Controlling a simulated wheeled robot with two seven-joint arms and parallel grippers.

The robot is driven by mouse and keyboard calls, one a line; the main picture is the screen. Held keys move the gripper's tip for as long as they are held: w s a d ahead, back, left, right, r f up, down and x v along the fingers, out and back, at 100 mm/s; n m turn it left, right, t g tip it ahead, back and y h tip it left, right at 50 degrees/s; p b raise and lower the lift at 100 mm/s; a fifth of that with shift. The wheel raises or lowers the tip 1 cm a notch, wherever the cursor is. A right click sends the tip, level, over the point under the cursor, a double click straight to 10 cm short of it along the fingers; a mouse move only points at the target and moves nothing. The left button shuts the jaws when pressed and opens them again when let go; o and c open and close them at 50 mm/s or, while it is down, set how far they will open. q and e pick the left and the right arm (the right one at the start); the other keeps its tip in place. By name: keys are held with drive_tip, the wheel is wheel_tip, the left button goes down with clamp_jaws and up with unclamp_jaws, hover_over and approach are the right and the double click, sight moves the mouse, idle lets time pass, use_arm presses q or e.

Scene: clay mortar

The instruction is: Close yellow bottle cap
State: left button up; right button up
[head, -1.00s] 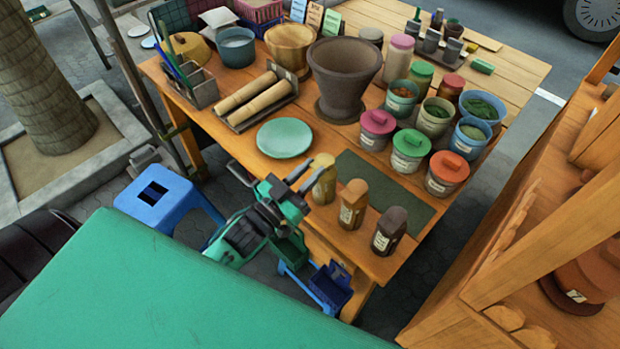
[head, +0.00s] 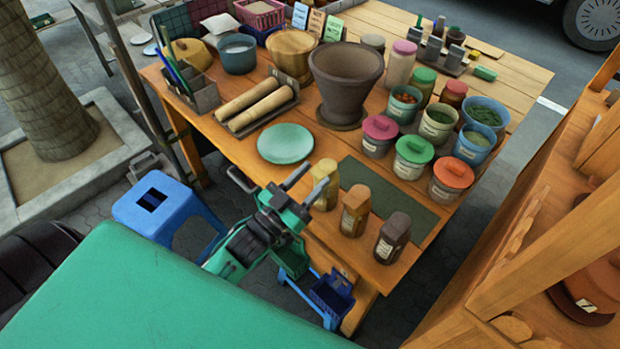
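The yellow bottle (head: 327,187) stands upright near the front edge of the wooden table, leftmost in a row of three. Its cap is small in the head view, and I cannot tell whether it is open or shut. My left gripper (head: 318,172) is open, with its two grey fingers apart and pointing up and right. The nearer fingertip overlaps the bottle's left side in the picture. I cannot tell whether they touch. No bottle is held. My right gripper is not in view.
An orange-brown bottle (head: 355,211) and a dark brown bottle (head: 392,238) stand to the right of the yellow one. A turquoise plate (head: 285,144) lies behind left, and a dark green mat (head: 415,205) behind right. Lidded jars and a large mortar (head: 345,80) stand farther back.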

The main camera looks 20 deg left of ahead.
use_arm(q)
drive_tip(key=shift+s, duration=0.2)
drive_tip(key=b+v, duration=0.2)
drive_tip(key=v, duration=1.1)
drive_tip(key=shift+s+b, duration=0.2)
drive_tip(key=shift+b, duration=0.2)
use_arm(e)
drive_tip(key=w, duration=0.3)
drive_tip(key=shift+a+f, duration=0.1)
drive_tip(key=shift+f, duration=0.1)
use_arm(q)
drive_tip(key=shift+a+f, duration=0.1)
drive_tip(key=shift+f, duration=0.1)
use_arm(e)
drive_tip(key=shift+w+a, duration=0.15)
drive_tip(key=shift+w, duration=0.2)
